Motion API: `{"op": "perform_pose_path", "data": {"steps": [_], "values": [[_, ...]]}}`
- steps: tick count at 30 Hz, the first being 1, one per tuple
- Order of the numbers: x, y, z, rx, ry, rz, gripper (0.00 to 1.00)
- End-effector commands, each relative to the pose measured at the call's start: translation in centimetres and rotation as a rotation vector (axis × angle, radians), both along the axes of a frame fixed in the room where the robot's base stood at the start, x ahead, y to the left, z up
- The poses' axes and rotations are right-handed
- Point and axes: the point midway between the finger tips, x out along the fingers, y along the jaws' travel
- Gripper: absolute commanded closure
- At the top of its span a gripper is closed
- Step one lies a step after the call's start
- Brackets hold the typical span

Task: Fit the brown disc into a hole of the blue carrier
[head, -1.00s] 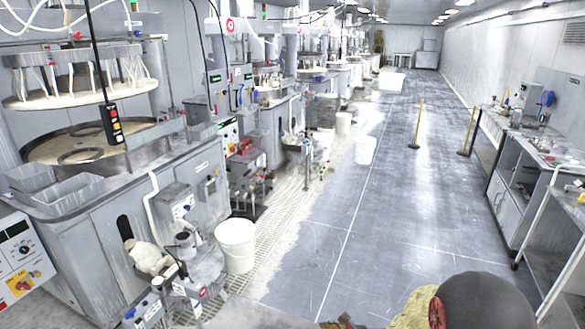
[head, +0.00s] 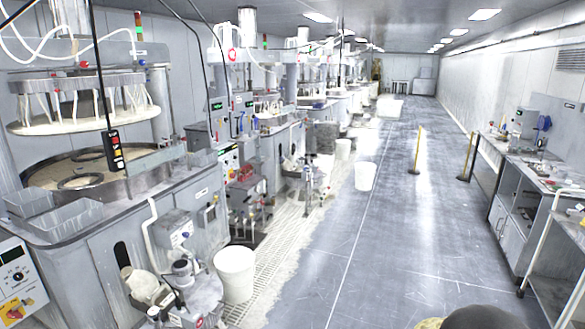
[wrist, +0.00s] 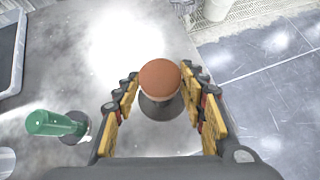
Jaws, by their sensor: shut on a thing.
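In the wrist view, the brown disc (wrist: 160,79) is between the fingertips of my gripper (wrist: 163,88). My gripper is shut on it, with yellow-padded fingers at its left and right. A dark grey shape shows just below the disc; I cannot tell what it is. No blue carrier can be made out in either view. In the head view, dark rings (head: 80,182) lie on the round platen (head: 50,170) of the machine at the left; they look grey, not blue. My gripper is not visible in the head view.
In the head view, a white bucket (head: 235,273) stands beside the machine. A bench (head: 530,180) lines the right.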

Motion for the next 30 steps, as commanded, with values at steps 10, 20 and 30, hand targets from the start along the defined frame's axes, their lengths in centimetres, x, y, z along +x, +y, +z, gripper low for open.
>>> {"op": "perform_pose_path", "data": {"steps": [10,20,30], "values": [[0.1,0.0,1.8,0.000,-0.001,-0.001,0.84],[0.0,0.0,3.2,0.000,-0.001,-0.001,0.84],[0.0,0.0,4.7,0.000,-0.001,0.001,0.84]]}}
